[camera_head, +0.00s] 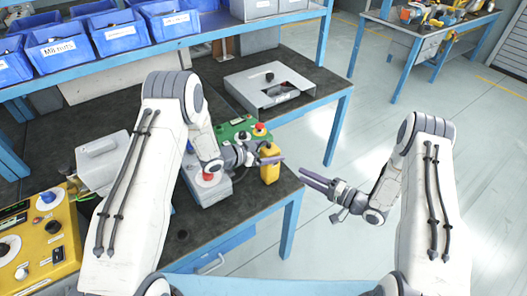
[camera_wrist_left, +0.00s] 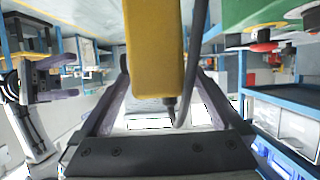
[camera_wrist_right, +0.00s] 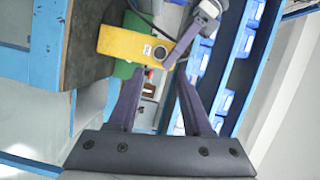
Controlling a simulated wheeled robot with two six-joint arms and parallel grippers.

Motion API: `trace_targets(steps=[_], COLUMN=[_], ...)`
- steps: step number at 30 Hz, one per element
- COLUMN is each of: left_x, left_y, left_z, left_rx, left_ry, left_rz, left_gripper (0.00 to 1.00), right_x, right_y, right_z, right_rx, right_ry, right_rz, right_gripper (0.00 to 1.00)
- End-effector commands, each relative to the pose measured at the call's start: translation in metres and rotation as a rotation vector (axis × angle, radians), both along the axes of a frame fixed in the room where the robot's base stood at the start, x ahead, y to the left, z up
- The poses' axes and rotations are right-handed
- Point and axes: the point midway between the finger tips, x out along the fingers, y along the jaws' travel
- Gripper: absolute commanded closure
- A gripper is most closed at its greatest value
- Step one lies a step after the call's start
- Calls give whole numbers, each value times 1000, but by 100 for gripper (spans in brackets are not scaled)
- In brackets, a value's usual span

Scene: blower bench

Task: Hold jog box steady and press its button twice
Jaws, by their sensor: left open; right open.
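The yellow jog box (camera_head: 270,170) stands at the bench's front right corner. In the left wrist view the jog box (camera_wrist_left: 155,45) lies between the spread fingers of my left gripper (camera_wrist_left: 160,75), with a dark cable (camera_wrist_left: 190,95) at its end. My left gripper (camera_head: 268,157) is open at the box; contact cannot be told. In the right wrist view the jog box (camera_wrist_right: 128,45) shows a round dark button (camera_wrist_right: 160,53) on one face. My right gripper (camera_head: 303,177) is open and empty, apart from the box, off the bench edge to its right.
A green box with buttons (camera_head: 236,130) and a grey box with a red button (camera_head: 207,187) stand close to the jog box. A grey panel box (camera_head: 268,88) is farther back. Open floor (camera_head: 325,225) lies right of the bench.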

Motion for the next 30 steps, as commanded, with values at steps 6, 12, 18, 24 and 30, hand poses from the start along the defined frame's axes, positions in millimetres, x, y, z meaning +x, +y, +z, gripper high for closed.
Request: trace_targets(steps=[6,12,18,24,30], left_x=[1,1,1,1,1], left_y=[-2,-1,-1,-1,-1], left_z=[-1,-1,-1,-1,-1], left_rx=[0,0,0,0,0], left_ry=[0,0,0,1,1], left_rz=[0,0,1,1,1], left_gripper=[0,46,100,100,100], right_x=[0,0,0,0,0], right_y=[0,0,0,0,0], right_z=[0,0,0,0,0], right_rx=[0,0,0,0,0], right_ry=[0,0,0,0,0], right_rz=[0,0,0,0,0], right_gripper=[50,50,58,100,100])
